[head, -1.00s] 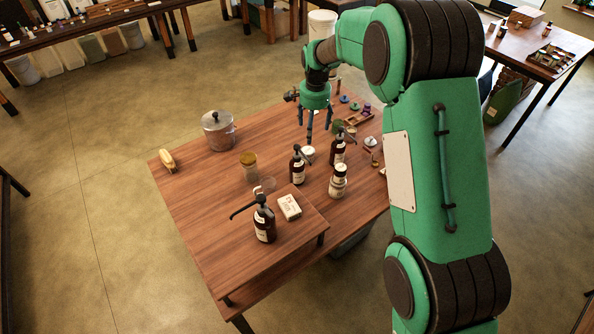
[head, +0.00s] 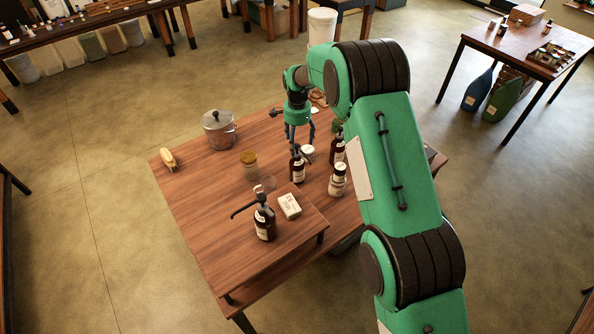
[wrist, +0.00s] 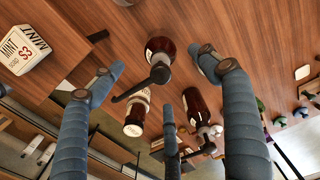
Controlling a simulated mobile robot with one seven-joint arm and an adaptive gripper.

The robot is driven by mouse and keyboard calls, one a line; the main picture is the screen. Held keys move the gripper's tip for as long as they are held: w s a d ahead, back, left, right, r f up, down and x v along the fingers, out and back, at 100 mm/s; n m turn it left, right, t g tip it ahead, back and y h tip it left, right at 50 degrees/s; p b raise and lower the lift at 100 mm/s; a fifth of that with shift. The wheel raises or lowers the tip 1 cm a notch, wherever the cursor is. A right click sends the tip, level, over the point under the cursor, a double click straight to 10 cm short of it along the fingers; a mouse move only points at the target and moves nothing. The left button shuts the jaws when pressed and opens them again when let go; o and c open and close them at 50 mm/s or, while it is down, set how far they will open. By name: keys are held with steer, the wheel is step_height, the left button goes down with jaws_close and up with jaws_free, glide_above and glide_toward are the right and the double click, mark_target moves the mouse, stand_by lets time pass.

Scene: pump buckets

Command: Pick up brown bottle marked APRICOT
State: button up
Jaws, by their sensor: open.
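Three brown pump bottles stand on the wooden table: one at the middle (head: 297,171), one behind it to the right (head: 338,150), and one on the raised front shelf (head: 265,224). I cannot read APRICOT on any label. My gripper (head: 299,145) is open, pointing down, just above and behind the middle bottle. In the wrist view, a brown bottle (wrist: 160,47) with a black pump shows between the spread fingers of my gripper (wrist: 160,65), apparently untouched. Another brown bottle (wrist: 196,106) stands beyond it, partly behind a finger.
A white-capped brown bottle (head: 338,183) stands close to the right of the middle one. A box (head: 289,206) marked MINT in the wrist view (wrist: 24,50), a jar (head: 249,167) and a metal pot (head: 219,131) are nearby. The table's left part is mostly clear.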

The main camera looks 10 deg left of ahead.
mark_target(297, 145)
steer(key=shift+f, duration=4.3)
steer(key=shift+f, duration=0.1)
steer(key=shift+f, duration=2.5)
steer(key=shift+c, duration=0.5)
steer(key=shift+r, duration=0.1)
steer(key=c, duration=1.8)
steer(key=shift+w+r, duration=0.1)
steer(key=shift+r, duration=4.9)
